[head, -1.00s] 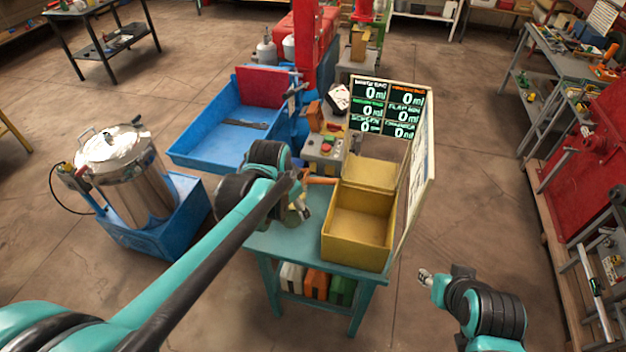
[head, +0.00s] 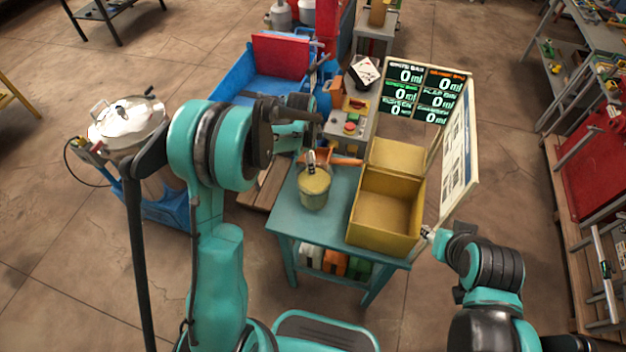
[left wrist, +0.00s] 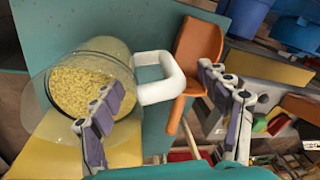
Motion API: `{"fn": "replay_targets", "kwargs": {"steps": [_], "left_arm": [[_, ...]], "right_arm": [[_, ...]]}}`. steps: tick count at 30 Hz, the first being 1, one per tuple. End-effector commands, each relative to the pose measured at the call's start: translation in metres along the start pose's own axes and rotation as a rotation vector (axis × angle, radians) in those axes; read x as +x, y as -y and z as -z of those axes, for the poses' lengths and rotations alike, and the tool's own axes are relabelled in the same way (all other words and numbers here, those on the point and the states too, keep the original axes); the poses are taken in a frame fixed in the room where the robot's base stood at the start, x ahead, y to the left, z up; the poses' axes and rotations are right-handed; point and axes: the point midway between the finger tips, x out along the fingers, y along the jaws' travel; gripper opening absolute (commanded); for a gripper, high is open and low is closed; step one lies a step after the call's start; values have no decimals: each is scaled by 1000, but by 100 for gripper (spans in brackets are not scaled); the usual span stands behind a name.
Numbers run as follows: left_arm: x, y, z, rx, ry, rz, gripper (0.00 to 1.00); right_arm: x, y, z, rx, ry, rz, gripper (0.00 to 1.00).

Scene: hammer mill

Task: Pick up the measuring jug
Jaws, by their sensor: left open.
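The measuring jug (head: 314,190) stands on the teal table (head: 287,220), left of the yellow box. In the left wrist view it is a clear jug (left wrist: 78,88) holding yellow grain, with a white handle (left wrist: 172,72) pointing toward the middle of the picture. My left gripper (left wrist: 161,80) is open, its fingers on either side of the handle in that view; contact cannot be told. In the head view my left arm largely hides that gripper above the jug. My right gripper (head: 427,233) is by the yellow box's lower right corner; its jaws are too small to judge.
An open yellow box (head: 370,235) fills the table's right side. An orange scoop (left wrist: 197,50) lies behind the jug. A control box (head: 346,127) and display board (head: 427,88) stand behind. A blue tray (head: 237,78) and metal pot (head: 125,122) are on the left.

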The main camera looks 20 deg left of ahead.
Motion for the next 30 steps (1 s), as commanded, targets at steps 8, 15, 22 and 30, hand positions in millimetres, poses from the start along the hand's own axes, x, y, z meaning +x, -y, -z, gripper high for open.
{"fn": "replay_targets", "kwargs": {"steps": [8,15,22,30], "left_arm": [[34,-2,1,-1,-1,1,76],[33,-2,1,-1,-1,1,55],[33,-2,1,-1,-1,2,30],[32,-1,1,-1,-1,3,30]], "right_arm": [[12,0,-8,0,0,0,40],[10,0,-7,0,0,0,40],[11,0,-8,0,0,0,40],[10,0,-7,0,0,0,40]]}}
